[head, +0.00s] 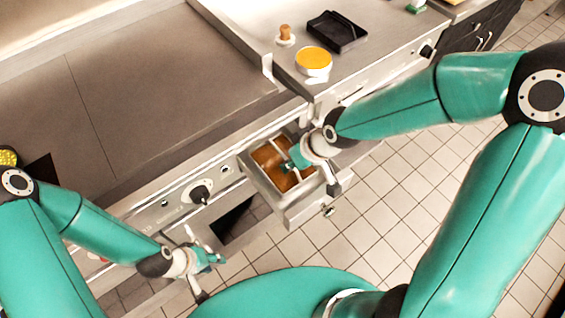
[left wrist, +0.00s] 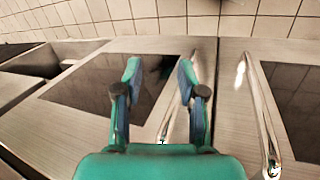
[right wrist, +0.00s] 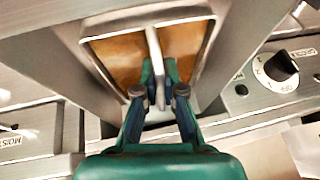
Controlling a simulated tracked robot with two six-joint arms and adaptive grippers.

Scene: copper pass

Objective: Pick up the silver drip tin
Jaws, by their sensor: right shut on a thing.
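The silver drip tin (right wrist: 153,42) has pale metal walls, a metal bar across its middle and orange-brown contents on both sides. In the head view it sits in the open drawer (head: 302,211) at the counter front. My right gripper (head: 292,166) reaches down into it. In the right wrist view the right gripper's fingers (right wrist: 158,75) are closed around the near part of the bar; the fingertips partly hide it. My left gripper (head: 217,259) is open and empty, low before the counter front. In the left wrist view its fingers (left wrist: 158,72) stand apart with nothing between.
A flat griddle (head: 130,80) fills the back left. A yellow-topped tub (head: 313,62), a wooden-handled tool (head: 285,36) and a black tray (head: 337,31) stand on the counter beyond the drawer. A control knob (head: 197,194) is left of the drawer. Tiled floor (head: 400,200) is clear.

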